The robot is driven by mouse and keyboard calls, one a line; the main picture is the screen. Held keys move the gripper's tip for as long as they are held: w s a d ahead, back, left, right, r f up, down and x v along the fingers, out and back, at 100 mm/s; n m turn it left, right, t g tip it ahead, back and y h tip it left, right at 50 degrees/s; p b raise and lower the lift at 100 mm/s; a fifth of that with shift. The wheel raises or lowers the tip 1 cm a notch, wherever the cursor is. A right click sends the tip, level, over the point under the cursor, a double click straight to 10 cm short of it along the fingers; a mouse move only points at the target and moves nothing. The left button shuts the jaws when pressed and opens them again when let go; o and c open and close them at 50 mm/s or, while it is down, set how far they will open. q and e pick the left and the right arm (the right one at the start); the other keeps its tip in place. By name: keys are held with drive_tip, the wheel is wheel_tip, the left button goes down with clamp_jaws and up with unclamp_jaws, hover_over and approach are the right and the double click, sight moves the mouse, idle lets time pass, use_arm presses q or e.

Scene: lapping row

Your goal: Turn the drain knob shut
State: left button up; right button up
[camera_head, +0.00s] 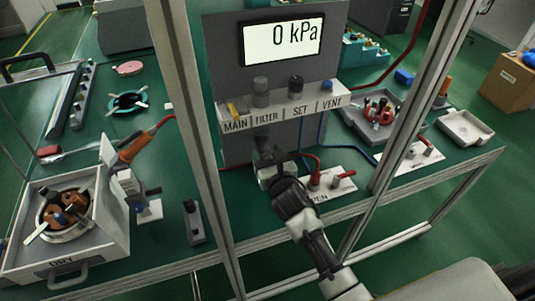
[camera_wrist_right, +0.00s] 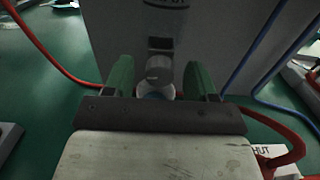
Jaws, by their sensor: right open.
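My right gripper (camera_head: 266,160) is in front of the grey upright panel (camera_head: 228,140), below the shelf marked MAIN, FILTER, SET and VENT. In the right wrist view its two green fingers (camera_wrist_right: 162,88) are open, one on each side of a small grey knob-like part (camera_wrist_right: 163,76), which I take to be the drain knob. A gap shows beside it, and I cannot tell whether a finger touches it. Its lower end is hidden behind the gripper's dark bar. In the head view my gripper mostly hides this part. My left gripper does not show.
A gauge display (camera_head: 283,40) reads 0 kPa. A white plate (camera_head: 335,187) with red-handled parts and a red hose lies right of my gripper. Metal frame posts (camera_head: 190,110) stand on both sides of my arm. A grey box (camera_head: 60,230) is at left.

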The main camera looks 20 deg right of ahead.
drive_tip(key=c, duration=0.9)
drive_tip(key=shift+c, duration=0.2)
drive_tip(key=shift+m, duration=0.3)
drive_tip(key=m, duration=0.3)
drive_tip(key=shift+m, duration=0.3)
drive_tip(key=m, duration=0.4)
drive_tip(key=shift+d+m+p, duration=0.1)
drive_tip(key=shift+m+p, duration=0.2)
drive_tip(key=m, duration=0.4)
drive_tip(key=shift+m, duration=0.3)
drive_tip(key=shift+f+m+p, duration=0.1)
drive_tip(key=shift+m+p, duration=0.25)
drive_tip(key=shift+m, duration=1.85)
